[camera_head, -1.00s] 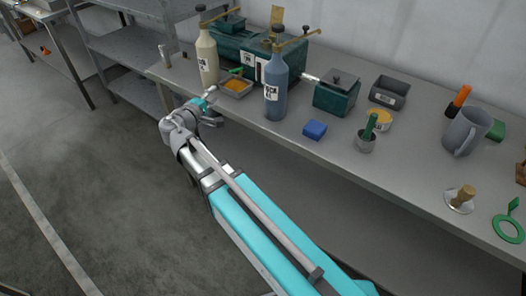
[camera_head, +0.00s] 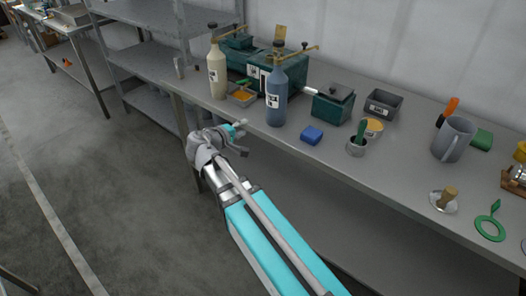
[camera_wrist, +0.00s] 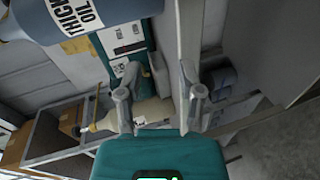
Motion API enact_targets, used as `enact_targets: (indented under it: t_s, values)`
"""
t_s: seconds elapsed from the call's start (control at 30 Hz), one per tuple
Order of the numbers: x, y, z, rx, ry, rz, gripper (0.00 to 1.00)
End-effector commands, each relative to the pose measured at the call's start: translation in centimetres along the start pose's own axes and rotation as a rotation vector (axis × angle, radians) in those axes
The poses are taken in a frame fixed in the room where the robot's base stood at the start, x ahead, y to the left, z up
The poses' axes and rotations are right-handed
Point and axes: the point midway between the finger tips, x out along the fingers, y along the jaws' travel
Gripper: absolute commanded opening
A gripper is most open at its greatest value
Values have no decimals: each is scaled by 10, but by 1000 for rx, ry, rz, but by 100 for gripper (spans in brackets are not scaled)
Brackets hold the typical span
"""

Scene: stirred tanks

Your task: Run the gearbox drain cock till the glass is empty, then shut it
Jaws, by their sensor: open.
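The gearbox (camera_head: 288,82) is a dark green housing with white labels at the back of the bench. It also shows in the wrist view (camera_wrist: 112,62). A small green piece above the shallow tray (camera_head: 252,101) may be the drain cock; it is too small to be sure. The tray holds something orange-yellow. I cannot make out the glass or its level. My gripper (camera_head: 240,137) is open and empty, off the bench's front edge, nearer me than the tray. In the wrist view its two fingers (camera_wrist: 157,104) stand apart.
A cream bottle (camera_head: 217,73) and a blue oil bottle (camera_head: 276,100) stand in front of the gearbox, either side of the tray. A blue block (camera_head: 312,135), a grey jug (camera_head: 452,140) and other items lie to the right.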

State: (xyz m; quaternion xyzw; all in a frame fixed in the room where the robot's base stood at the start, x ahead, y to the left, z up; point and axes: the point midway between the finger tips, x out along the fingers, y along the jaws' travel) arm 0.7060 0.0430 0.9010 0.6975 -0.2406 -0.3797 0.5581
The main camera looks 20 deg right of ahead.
Motion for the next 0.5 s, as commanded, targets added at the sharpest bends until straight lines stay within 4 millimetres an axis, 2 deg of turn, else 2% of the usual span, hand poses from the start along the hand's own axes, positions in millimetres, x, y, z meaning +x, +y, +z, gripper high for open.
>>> enact_targets:
  t_s: [0.5]
  values:
    - [18, -23, 56, 114, -144, -272, 49]
